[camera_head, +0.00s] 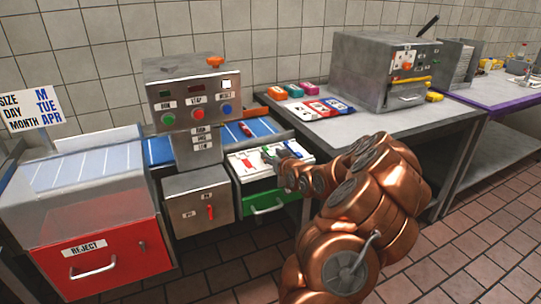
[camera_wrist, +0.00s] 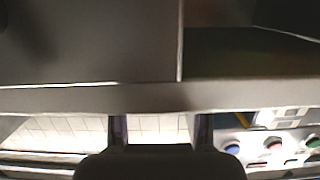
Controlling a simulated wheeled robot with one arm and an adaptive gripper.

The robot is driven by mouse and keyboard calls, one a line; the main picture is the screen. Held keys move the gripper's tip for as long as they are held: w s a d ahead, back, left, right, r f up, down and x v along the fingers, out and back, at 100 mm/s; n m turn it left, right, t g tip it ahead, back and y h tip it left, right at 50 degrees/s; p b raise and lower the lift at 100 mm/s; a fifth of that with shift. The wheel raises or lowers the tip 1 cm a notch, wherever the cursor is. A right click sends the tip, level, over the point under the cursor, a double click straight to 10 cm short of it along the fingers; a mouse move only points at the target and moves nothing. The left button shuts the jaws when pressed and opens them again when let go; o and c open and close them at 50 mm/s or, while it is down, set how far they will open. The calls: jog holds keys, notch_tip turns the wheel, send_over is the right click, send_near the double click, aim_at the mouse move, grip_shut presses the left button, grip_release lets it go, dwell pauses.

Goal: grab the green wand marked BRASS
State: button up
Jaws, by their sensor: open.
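A white tray (camera_head: 277,172) above an open green-fronted drawer (camera_head: 268,204) holds small coloured pieces in the head view. A narrow green piece (camera_head: 268,157) lies there, close to my gripper (camera_head: 279,165) and partly hidden by it. It may be the green wand, but no BRASS marking is readable. A red piece (camera_head: 246,162) lies to its left. In the wrist view, my gripper (camera_wrist: 160,128) shows two dark fingers apart with nothing seen between them. No wand can be made out in that view.
A control box (camera_head: 195,96) with coloured buttons stands left of the drawer, beside a blue conveyor (camera_head: 255,129). A red REJECT bin (camera_head: 98,247) is at far left. Coloured packs (camera_head: 325,107) and a grey machine (camera_head: 385,72) are on the right table.

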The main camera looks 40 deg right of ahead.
jog(key=shift+w+d, duration=0.1)
jog(key=shift+w, duration=0.05)
jog(key=shift+c, duration=0.2)
grip_shut()
jog(key=shift+r, duration=0.1)
dwell(0.3)
